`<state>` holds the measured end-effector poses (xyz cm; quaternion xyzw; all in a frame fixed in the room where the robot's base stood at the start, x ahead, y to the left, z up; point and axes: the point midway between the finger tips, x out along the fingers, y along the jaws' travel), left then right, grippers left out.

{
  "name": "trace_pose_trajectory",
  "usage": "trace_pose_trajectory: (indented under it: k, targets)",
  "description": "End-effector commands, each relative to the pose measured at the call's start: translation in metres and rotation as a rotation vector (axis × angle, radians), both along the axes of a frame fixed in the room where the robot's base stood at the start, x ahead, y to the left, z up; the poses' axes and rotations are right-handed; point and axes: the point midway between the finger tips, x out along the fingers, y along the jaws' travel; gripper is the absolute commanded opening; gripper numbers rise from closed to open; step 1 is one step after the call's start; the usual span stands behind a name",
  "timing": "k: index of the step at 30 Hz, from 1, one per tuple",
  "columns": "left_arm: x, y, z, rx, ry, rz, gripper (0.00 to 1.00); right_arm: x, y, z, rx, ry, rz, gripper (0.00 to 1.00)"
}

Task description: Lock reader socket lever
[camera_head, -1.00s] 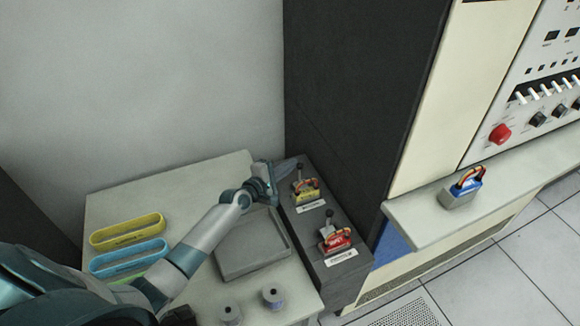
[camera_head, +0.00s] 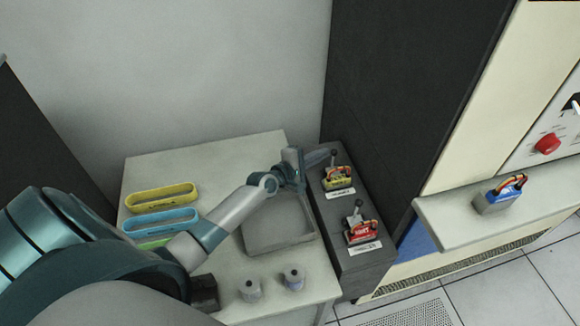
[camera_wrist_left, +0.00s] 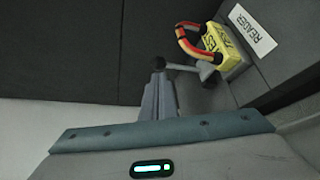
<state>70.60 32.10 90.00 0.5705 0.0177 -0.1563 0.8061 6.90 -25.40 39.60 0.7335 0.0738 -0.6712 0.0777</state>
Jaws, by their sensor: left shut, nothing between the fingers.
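The reader socket is on the dark box in the head view, with a yellow connector (camera_head: 338,181) plugged in and a label in front. The left wrist view shows the yellow connector (camera_wrist_left: 226,46) with red and orange wires and the READER label (camera_wrist_left: 252,30). A lever with a dark ball knob (camera_wrist_left: 158,63) rises beside the connector; the knob also shows in the head view (camera_head: 333,153). My left gripper (camera_head: 322,157) is shut and empty, its fingertips (camera_wrist_left: 158,88) close to the knob; I cannot tell whether they touch. My right gripper is out of view.
A red connector (camera_head: 361,232) with its own lever sits nearer on the dark box (camera_head: 356,262). A grey tray (camera_head: 285,246), yellow (camera_head: 161,195) and blue (camera_head: 160,221) oval holders and two small spools (camera_head: 292,279) are on the table. A blue connector (camera_head: 500,197) rests on the right ledge.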

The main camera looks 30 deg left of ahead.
Motion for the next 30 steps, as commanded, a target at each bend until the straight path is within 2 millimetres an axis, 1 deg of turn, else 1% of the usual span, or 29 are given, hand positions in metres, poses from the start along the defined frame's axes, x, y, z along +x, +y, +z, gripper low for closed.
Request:
trace_pose_trajectory:
  k: [1, 6, 11, 19, 24, 30]
  targets:
    - [-0.008, 0.001, 0.005, 0.000, 0.002, -0.002, 0.00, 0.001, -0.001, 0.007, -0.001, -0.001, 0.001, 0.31]
    - [-0.037, 0.009, 0.011, 0.002, 0.002, 0.000, 0.00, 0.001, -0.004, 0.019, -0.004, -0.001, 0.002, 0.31]
    - [-0.066, 0.018, 0.017, 0.002, 0.001, 0.001, 0.00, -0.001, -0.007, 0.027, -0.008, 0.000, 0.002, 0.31]
    - [-0.112, 0.030, 0.025, 0.002, 0.001, 0.003, 0.00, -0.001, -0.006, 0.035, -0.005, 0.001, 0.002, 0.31]
    - [-0.132, 0.036, 0.029, 0.002, -0.001, 0.004, 0.00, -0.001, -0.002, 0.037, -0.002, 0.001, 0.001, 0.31]
    - [-0.142, 0.039, 0.032, 0.000, -0.003, 0.005, 0.00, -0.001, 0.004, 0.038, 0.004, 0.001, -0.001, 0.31]
